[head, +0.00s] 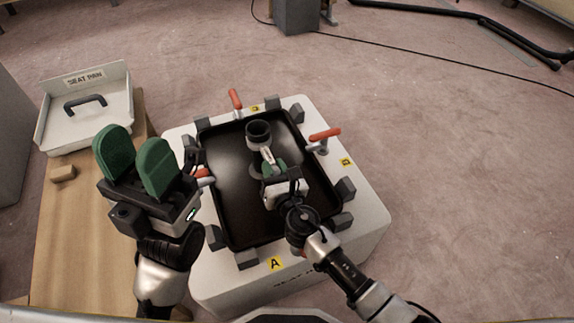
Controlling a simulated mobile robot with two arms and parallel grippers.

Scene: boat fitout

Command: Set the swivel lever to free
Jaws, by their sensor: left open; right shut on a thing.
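A seat pedestal (258,131) with a black round top stands in the black tray of the white box. The swivel lever (266,154), a short pale bar, extends from the pedestal toward my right gripper. My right gripper (273,170), with green fingers, is shut on the lever's near end; its fingers and wrist hide part of the lever and the pedestal's lower part. I cannot tell which setting the lever is at. My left gripper (134,160) is open and empty, with its green fingers pointing up, left of the white box.
The white box (352,226) has grey blocks around its rim and red-handled clamps (325,135) at its sides. Yellow labels, one reading A (275,264), mark the edges. A wooden bench (75,224) at the left holds a seat pan (72,128) and a small wooden block (63,173). The floor on the right is clear.

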